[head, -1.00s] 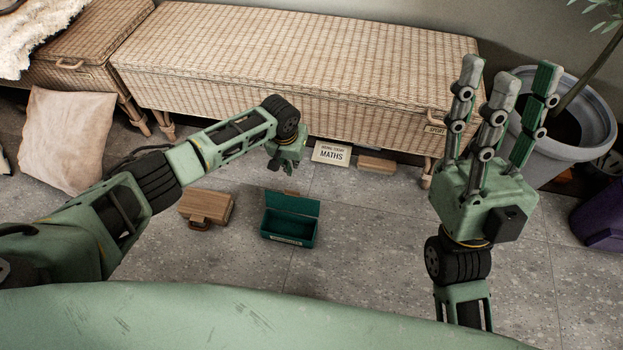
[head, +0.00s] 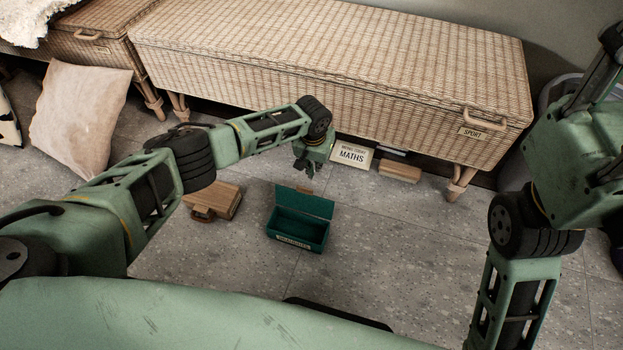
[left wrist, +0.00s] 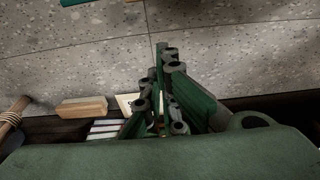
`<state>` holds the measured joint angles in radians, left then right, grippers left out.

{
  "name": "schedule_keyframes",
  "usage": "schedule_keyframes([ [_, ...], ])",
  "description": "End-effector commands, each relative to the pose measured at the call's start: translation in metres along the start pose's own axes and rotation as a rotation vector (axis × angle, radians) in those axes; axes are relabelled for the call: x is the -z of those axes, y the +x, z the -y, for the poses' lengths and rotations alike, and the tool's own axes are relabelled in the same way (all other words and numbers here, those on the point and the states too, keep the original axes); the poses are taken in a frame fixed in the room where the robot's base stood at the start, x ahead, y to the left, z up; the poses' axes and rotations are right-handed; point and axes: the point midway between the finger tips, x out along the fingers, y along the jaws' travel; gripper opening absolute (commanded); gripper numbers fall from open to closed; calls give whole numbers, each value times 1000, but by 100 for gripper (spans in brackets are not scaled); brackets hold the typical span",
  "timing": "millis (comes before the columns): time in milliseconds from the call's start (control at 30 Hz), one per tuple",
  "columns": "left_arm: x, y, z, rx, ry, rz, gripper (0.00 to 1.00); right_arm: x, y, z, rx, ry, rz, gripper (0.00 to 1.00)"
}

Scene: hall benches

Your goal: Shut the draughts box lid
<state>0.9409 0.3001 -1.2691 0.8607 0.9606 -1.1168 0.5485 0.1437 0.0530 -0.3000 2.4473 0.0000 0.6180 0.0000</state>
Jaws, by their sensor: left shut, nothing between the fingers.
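The draughts box is a small green box (head: 297,232) on the floor in the head view, with a label on its front. Its lid (head: 305,203) stands open at the back, with a small wooden-coloured tab on its top edge. The inside looks empty. My left gripper (head: 307,172) is just behind and above the raised lid, shut and empty; I cannot tell whether it touches. Its shut fingers show in the left wrist view (left wrist: 163,52), with a green edge at the top of the picture.
A brown case (head: 215,200) lies left of the box. Behind stand a wicker bench (head: 330,75), a maths sign (head: 351,156) and a wooden block (head: 400,173). A cushion (head: 78,120) leans at left. The floor right of the box is clear.

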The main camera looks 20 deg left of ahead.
Motion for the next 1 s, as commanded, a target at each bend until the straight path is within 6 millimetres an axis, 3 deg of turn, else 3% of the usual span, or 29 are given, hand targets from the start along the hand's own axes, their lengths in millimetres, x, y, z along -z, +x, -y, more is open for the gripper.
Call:
schedule_keyframes([
  [433,-34,-12,0,0,2,-1,0,2,2,1,5,-2,-13,40],
  [1000,-38,-15,1,1,0,-2,0,2,4,1,5,-1,-14,40],
])
